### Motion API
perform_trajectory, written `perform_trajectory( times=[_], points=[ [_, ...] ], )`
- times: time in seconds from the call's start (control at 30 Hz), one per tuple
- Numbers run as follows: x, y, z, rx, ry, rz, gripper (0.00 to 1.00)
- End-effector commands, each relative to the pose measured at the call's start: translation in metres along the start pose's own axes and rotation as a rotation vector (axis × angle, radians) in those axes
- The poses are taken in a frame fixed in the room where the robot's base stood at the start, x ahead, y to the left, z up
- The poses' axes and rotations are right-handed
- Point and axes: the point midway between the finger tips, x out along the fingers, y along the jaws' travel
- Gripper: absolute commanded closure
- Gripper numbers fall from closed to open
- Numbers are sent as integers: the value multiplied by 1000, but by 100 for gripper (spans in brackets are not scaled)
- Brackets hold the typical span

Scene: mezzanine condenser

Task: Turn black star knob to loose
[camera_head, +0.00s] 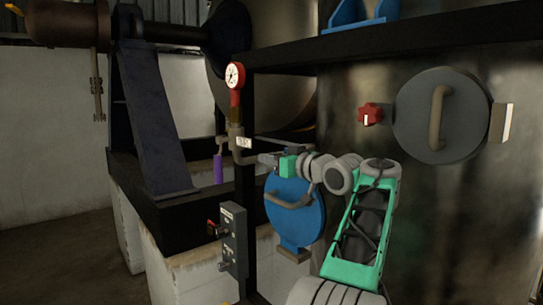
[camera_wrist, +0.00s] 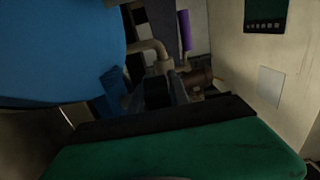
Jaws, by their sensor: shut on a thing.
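My gripper (camera_head: 266,159) reaches left past the blue round hatch, near the pipe under the gauge. In the wrist view its fingers (camera_wrist: 160,92) are shut on a dark, blocky thing that I take to be the black star knob (camera_wrist: 157,94). Its star shape and any pointer or marking cannot be made out. In the head view the knob cannot be told apart from the gripper and the fittings there.
The blue hatch (camera_head: 293,222) with its bent handle is just below my arm. A red-rimmed gauge (camera_head: 235,76), a purple grip (camera_head: 218,169) and a switch box (camera_head: 234,240) stand left. A red star knob (camera_head: 370,114) sits beside a grey round hatch (camera_head: 462,117).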

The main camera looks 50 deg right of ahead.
Motion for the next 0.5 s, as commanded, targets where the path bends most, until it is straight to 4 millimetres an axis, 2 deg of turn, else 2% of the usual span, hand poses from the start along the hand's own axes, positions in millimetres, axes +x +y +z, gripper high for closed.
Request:
perform_trajectory(
  times=[0.03, 0.1, 0.3, 0.5],
  points=[
    [0, 0, -9, 1, -32, -1, 100],
    [0, 0, -9, 1, -88, -1, 100],
    [0, 1, 0, 2, -208, 0, 100],
    [0, 1, 6, 0, -230, 1, 100]
  ],
)
